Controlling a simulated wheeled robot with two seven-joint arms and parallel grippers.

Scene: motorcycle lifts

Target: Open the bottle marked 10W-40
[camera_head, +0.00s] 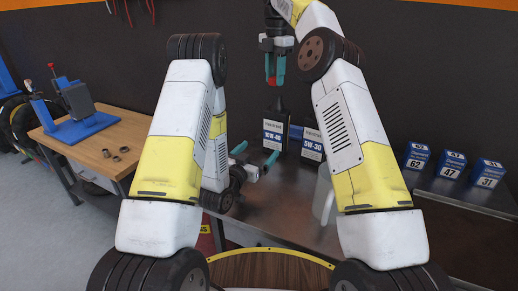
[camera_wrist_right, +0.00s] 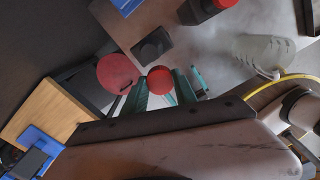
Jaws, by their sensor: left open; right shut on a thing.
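The bottle marked 10W-40 (camera_head: 274,132) is black with a white and blue label and stands upright on the metal bench. Its narrow dark neck shows no cap. My right gripper (camera_head: 275,78) is above the bottle, shut on a red cap (camera_head: 271,81). The cap also shows in the right wrist view (camera_wrist_right: 160,80), between the teal fingers, apart from the bottle. My left gripper (camera_head: 256,153) is open and empty, low beside the bottle at its front left, with its fingers apart.
A bottle marked 5W-30 (camera_head: 312,145) stands to the right. A pale jug (camera_head: 323,195) is at the front, partly behind my right arm. Blue boxes marked 62 (camera_head: 416,157), 47 (camera_head: 452,166) and 31 (camera_head: 487,174) stand at the right. A wooden table (camera_head: 110,140) is left.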

